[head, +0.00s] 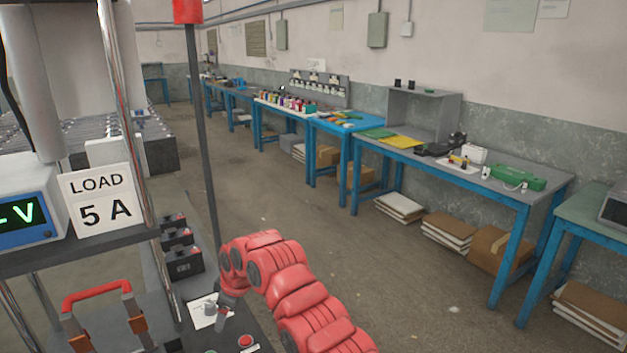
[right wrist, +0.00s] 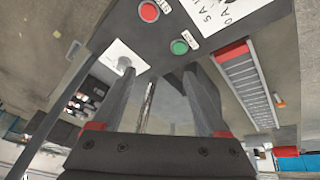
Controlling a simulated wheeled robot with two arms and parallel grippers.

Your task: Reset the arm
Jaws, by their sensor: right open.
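My right arm (head: 285,285), red and jointed, comes in from the bottom of the head view and bends down over a dark control panel. Its gripper (right wrist: 162,80) fills the middle of the right wrist view, its two dark fingers apart and nothing held between them. Beyond the fingers is the panel with a red button (right wrist: 148,11), a green button (right wrist: 179,47) and a pale knob (right wrist: 124,62) on a white plate. The knob lies close to one fingertip in that view; I cannot tell whether they touch. My left gripper is not in view.
A "LOAD 5 A" card (head: 97,202) and a meter (head: 28,215) stand at left. A large red handle (head: 95,291) rises at lower left, near several black boxes (head: 184,262). A grey post (head: 203,130) stands behind. Blue benches (head: 455,183) line the right wall; the floor between is open.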

